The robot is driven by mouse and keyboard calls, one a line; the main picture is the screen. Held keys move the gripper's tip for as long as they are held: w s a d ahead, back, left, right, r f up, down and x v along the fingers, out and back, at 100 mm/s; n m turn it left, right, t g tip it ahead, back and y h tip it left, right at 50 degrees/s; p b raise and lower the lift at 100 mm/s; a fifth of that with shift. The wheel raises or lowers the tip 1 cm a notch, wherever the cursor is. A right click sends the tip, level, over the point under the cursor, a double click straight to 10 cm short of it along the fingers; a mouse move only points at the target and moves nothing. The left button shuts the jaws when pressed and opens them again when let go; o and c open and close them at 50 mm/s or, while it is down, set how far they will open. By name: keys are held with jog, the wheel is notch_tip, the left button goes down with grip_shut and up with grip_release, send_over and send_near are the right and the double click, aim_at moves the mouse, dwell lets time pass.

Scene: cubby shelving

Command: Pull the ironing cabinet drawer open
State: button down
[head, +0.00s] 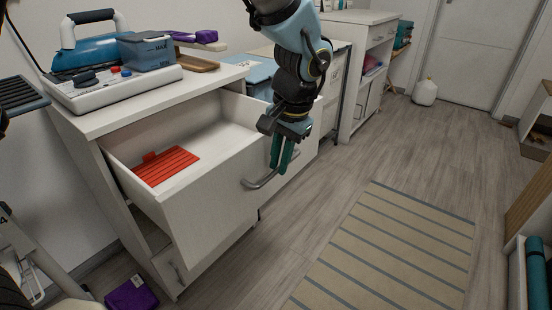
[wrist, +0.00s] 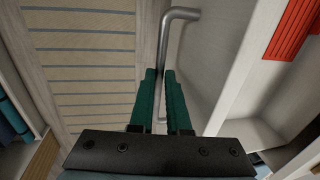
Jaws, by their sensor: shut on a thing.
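The ironing cabinet (head: 100,123) is white and stands at the left in the head view. Its top drawer (head: 215,200) is pulled well out, with its inside showing. A red slatted item (head: 166,166) lies in the drawer and also shows in the wrist view (wrist: 296,28). The grey metal bar handle (head: 262,182) runs across the drawer front; in the wrist view the handle (wrist: 177,16) passes between the green fingers. My gripper (head: 280,164) is shut on the handle near its far end; the wrist view shows the fingers (wrist: 160,95) on either side of the bar.
A steam iron station (head: 110,75) stands on the cabinet top. A striped rug (head: 390,250) lies on the wooden floor to the right. A purple box (head: 131,295) is on the floor by the cabinet. The floor before the drawer is clear.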

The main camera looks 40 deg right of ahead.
jog(key=c, duration=0.9)
grip_release()
jog(key=r, duration=0.3)
jog(key=s+r+p, duration=0.1)
jog(key=r, duration=0.3)
jog(key=s+r, duration=0.1)
jog(key=r, duration=0.2)
jog(key=shift+d+r, duration=0.25)
jog(key=shift+r, duration=0.05)
